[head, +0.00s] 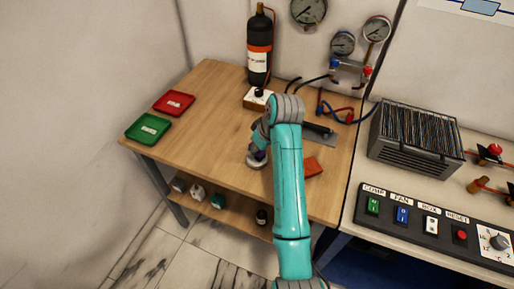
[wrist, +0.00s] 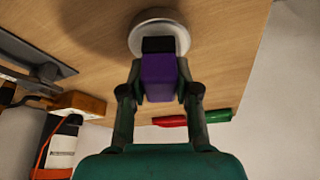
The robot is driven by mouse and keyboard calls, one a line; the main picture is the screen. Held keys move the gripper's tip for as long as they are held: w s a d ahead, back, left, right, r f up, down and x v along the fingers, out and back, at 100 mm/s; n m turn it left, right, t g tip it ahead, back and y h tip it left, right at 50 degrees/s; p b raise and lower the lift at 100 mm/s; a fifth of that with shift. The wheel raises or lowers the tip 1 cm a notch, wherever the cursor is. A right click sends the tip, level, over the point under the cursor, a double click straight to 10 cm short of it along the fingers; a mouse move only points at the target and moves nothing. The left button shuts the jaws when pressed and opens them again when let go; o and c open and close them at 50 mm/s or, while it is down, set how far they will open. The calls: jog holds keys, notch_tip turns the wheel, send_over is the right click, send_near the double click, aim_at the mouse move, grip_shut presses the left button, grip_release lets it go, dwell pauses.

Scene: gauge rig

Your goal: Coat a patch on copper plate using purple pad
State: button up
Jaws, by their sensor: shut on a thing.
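My gripper (wrist: 160,92) is shut on the purple pad (wrist: 159,76), a purple block with a dark end. In the wrist view the dark end is over a round pale metal dish (wrist: 180,37); I cannot tell whether it touches inside. In the head view my gripper (head: 260,143) is above the dish (head: 253,164) near the table's front, partly hidden by my arm. A copper-orange plate (head: 313,167) lies flat on the table to the right of my arm; it does not show in the wrist view.
A red tray (head: 174,103) and a green tray (head: 148,128) lie at the table's left. A black cylinder (head: 259,55) stands at the back. A grey plate with a dark-handled tool (head: 318,130) lies right of my arm. Wood between trays and dish is clear.

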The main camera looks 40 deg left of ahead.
jog(key=shift+f, duration=0.55)
dwell(1.3)
jog(key=shift+r, duration=3.55)
